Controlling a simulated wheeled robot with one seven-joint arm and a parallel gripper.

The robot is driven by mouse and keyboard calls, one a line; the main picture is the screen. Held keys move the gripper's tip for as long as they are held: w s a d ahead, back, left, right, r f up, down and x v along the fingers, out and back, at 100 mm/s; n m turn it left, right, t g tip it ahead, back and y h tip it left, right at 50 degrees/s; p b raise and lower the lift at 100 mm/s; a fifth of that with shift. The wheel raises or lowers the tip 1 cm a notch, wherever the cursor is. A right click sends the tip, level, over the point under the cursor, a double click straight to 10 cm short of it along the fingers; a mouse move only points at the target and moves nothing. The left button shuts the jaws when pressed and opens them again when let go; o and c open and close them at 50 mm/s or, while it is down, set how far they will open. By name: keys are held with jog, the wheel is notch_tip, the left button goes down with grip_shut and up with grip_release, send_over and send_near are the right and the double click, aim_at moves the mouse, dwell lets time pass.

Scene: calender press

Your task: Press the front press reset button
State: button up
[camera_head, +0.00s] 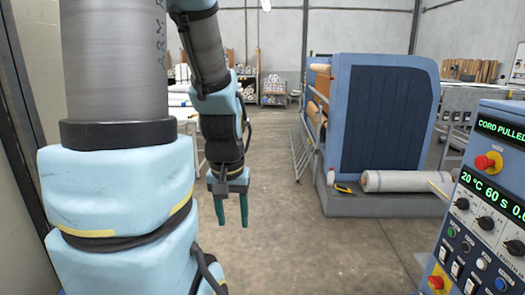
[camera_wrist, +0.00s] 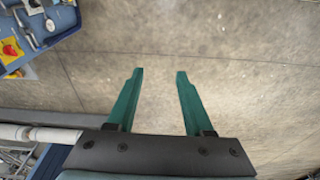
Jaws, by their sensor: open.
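A blue and grey control panel (camera_head: 462,245) stands at the right edge of the head view, partly cut off. Its display reads "CORD PULLED". It carries red mushroom buttons on yellow, dark knobs, a white button (camera_head: 481,264) and a blue button (camera_head: 500,284). The labels are too small to read, so I cannot tell which is the reset button. My gripper (camera_head: 232,215) hangs pointing down, left of the panel and well apart from it. In the wrist view my gripper (camera_wrist: 160,72) is open with nothing between its green fingers.
A large blue machine (camera_head: 385,115) stands at centre right, with a white roll (camera_head: 405,181) on its base. Bare concrete floor (camera_head: 300,235) lies between my arm and the panel. In the wrist view, a blue unit with a red knob (camera_wrist: 10,49) shows at top left.

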grip_shut()
dwell(1.1)
